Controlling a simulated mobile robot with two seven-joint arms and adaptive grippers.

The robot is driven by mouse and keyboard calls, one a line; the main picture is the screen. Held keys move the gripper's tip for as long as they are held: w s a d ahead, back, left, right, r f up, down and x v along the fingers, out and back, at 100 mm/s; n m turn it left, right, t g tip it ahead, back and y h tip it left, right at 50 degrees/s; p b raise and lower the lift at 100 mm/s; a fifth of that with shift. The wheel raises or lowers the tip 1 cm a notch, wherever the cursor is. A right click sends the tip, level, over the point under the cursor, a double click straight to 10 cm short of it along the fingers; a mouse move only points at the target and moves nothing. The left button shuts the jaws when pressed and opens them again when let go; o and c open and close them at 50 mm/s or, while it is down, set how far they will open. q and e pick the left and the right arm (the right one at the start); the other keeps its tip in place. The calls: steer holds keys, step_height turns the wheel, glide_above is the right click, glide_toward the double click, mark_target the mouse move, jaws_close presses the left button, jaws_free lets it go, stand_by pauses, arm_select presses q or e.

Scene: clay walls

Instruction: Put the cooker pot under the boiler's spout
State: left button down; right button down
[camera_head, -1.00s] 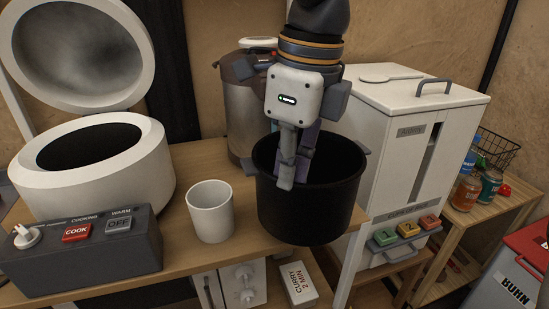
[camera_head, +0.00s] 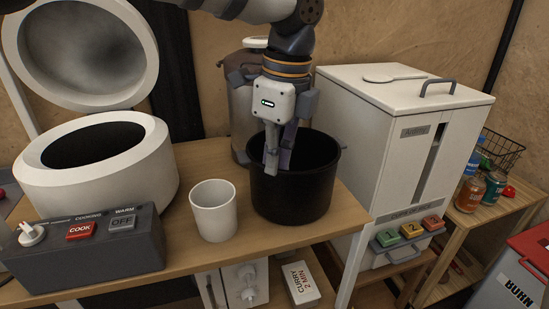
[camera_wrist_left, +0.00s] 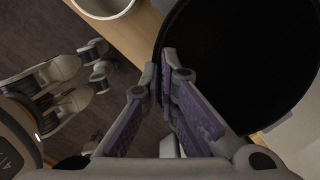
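The black cooker pot (camera_head: 300,195) stands near the right end of the wooden table in the head view, roughly upright. My left gripper (camera_head: 275,160) reaches down at its near-left rim, shut on the pot's wall. In the left wrist view the fingers (camera_wrist_left: 165,75) lie on both sides of the wall of the pot (camera_wrist_left: 240,60). The boiler (camera_head: 242,115), a brownish metal cylinder with a pale lid, stands behind my left gripper and the pot; its spout is hidden. My right gripper (camera_wrist_left: 100,62) shows only in the left wrist view, over the floor, its fingers apart and empty.
A white cup (camera_head: 214,212) stands close left of the pot. The white cooker (camera_head: 95,165), lid raised, and a grey control box (camera_head: 85,250) fill the left. A white dispenser (camera_head: 400,150) stands at the right. A curry box (camera_head: 300,284) sits below the table edge.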

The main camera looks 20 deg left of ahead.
arm_select(q)
steer(key=c, duration=1.8)
jaws_free()
step_height(320, 180, up, 12)
steer(key=d, duration=0.1)
steer(key=shift+s+d, duration=0.2)
steer(key=shift+s, duration=0.05)
steer(key=shift+f, duration=0.15)
